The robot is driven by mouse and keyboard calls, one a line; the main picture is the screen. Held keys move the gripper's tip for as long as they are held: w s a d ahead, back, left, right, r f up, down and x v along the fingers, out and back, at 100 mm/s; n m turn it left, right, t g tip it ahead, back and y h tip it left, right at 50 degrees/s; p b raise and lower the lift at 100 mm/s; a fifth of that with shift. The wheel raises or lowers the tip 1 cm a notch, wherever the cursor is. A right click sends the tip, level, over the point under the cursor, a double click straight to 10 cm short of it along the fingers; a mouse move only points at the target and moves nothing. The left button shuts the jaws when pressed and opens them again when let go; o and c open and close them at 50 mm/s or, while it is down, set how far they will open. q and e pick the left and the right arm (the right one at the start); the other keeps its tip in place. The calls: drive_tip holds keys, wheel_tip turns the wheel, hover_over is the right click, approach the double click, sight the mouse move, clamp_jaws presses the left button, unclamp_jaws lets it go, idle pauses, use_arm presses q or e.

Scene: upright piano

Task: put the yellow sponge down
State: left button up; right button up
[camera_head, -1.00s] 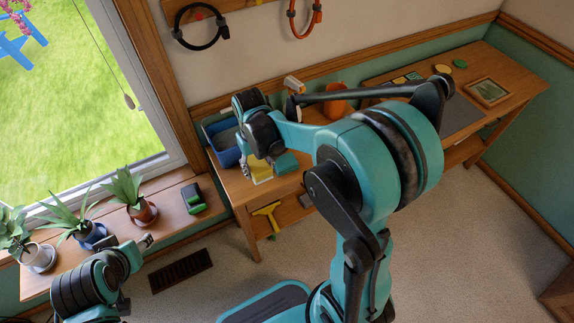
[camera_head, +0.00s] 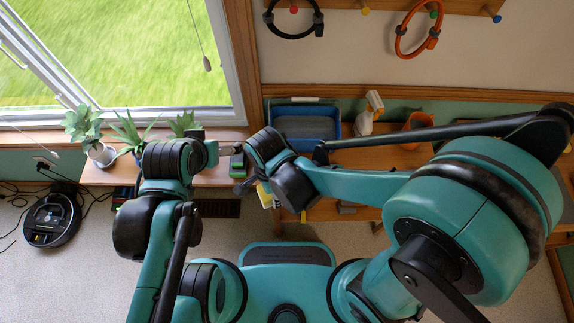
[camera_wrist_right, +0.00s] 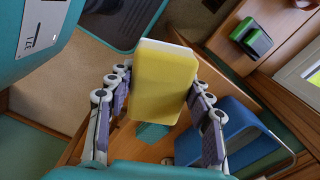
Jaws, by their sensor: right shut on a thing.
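The yellow sponge (camera_wrist_right: 165,82) is a block with a paler top edge, held in the air between the fingers of my right gripper (camera_wrist_right: 158,92) in the right wrist view. In the head view, a yellow part of the sponge (camera_head: 264,195) shows beside my right wrist, in front of the bench's left end; the rest is hidden by the arm. My left gripper (camera_head: 211,153) is in front of the window ledge, and its fingers are too small and edge-on to read.
A blue bin (camera_head: 335,124) stands on the wooden bench, with a white spray bottle (camera_head: 366,118) and an orange pot (camera_head: 416,126) to its right. Potted plants and a green-and-black object (camera_head: 237,163) are on the ledge. A robot vacuum (camera_head: 52,222) sits on the floor at left.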

drive_tip(key=w+d+f+b, duration=0.1)
drive_tip(key=w+f, duration=0.1)
drive_tip(key=w, duration=0.1)
drive_tip(key=w+d+f+b, duration=0.1)
drive_tip(key=w+f, duration=0.1)
drive_tip(key=w, duration=0.2)
drive_tip(key=w+d+f+b, duration=0.1)
drive_tip(key=w+f+b, duration=0.1)
drive_tip(key=w+f, duration=0.1)
drive_tip(key=shift+w+d, duration=0.3)
drive_tip(key=shift+w, duration=0.05)
drive_tip(key=shift+f+b, duration=1.05)
drive_tip(key=shift+f, duration=0.9)
drive_tip(key=shift+f, duration=0.15)
drive_tip(key=o, duration=1)
drive_tip(key=shift+c, duration=0.2)
